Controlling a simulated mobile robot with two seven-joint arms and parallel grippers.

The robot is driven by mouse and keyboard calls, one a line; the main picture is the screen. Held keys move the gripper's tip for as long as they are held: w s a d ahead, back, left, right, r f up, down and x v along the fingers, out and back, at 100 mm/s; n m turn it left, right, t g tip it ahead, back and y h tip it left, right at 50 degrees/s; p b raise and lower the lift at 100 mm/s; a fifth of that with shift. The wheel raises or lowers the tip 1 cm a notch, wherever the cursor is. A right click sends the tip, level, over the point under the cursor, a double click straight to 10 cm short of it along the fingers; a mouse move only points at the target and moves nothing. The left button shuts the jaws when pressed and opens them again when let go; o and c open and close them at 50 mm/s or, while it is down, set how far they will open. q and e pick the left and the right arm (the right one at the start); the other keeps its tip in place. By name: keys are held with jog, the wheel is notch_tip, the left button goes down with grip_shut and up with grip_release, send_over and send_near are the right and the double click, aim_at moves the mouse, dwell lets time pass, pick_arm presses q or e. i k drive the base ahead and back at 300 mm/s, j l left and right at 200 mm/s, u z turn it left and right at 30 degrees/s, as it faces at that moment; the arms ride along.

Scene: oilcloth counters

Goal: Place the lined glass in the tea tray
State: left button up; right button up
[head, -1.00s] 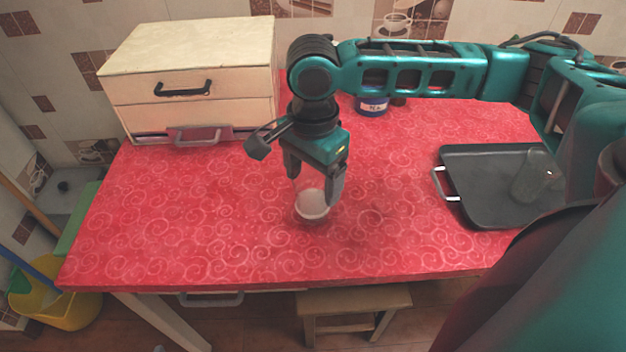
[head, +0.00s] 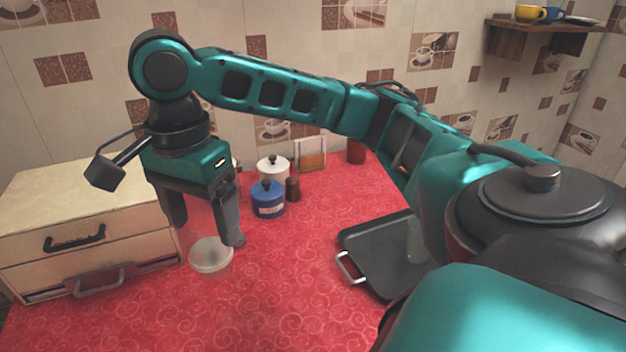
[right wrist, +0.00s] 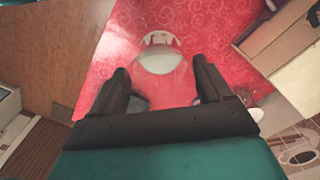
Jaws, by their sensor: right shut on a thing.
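My right gripper (head: 205,228) is shut on a clear glass (head: 210,256), held upright with its pale base showing below the fingers. The glass also shows between the fingers in the right wrist view (right wrist: 158,62). Lines on it are too faint to make out. It is over the red counter, right of the drawer box; the gap beneath it is hard to judge. The dark tea tray (head: 372,262) lies at the right with a metal handle on its left side. My arm hides part of it. Another clear glass (head: 415,242) stands on the tray. My left gripper is not in view.
A cream drawer box (head: 85,225) stands at the left. A blue canister (head: 268,200), a white canister (head: 273,169) and a small brown jar (head: 293,190) stand at the back. The red counter (head: 290,285) is clear between the held glass and the tray.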

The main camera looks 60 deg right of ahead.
aim_at(378, 262)
jog(key=k+l+u, duration=0.15)
jog(key=l, duration=0.35)
jog(key=k+l+u, duration=0.15)
jog(key=k+l, duration=0.2)
jog(key=l, duration=0.15)
jog(key=k+l+u, duration=0.15)
jog(key=l, duration=0.35)
jog(key=k+l+u, duration=0.15)
jog(key=k+l, duration=0.25)
